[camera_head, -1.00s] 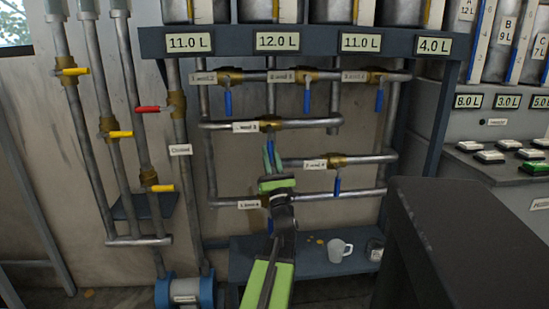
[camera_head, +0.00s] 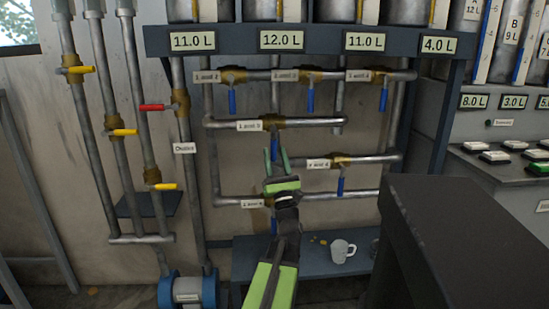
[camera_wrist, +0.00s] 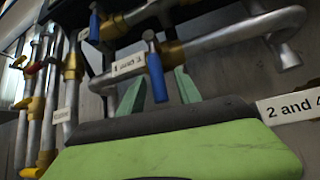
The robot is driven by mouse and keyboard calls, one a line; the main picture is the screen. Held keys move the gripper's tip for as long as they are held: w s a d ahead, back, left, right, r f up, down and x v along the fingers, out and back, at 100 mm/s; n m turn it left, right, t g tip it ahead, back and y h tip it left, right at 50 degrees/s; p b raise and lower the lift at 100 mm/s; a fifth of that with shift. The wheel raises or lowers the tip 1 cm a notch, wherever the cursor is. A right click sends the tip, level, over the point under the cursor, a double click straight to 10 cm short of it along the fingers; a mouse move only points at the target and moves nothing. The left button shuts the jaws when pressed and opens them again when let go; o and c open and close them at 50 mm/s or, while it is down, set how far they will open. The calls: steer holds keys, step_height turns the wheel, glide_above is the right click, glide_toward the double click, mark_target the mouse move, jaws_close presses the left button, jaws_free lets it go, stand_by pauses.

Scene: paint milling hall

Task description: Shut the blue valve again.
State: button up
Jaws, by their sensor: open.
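Several blue lever handles hang straight down from brass valves on the horizontal pipes. The nearest to my gripper (camera_head: 276,156) is the blue handle (camera_head: 274,148) on the middle-left pipe, right of a label ending in "and 3" (camera_head: 250,126). In the wrist view this blue handle (camera_wrist: 157,80) shows between the two green fingers of my gripper (camera_wrist: 160,82), which are apart. I see no clear contact, and cannot tell how deep the handle lies between them. Other blue handles hang in the top row (camera_head: 311,101) and at lower right (camera_head: 340,186).
Yellow handles (camera_head: 125,132) and a red handle (camera_head: 152,107) sit on pipes at left. A shelf (camera_head: 250,252) with a white mug (camera_head: 341,251) is below. A dark block (camera_head: 450,230) fills the lower right. A button panel (camera_head: 500,165) stands at right.

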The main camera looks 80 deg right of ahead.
steer(key=b+v, duration=0.4)
steer(key=v, duration=0.2)
steer(key=shift+f, duration=0.2)
steer(key=shift+a, duration=0.15)
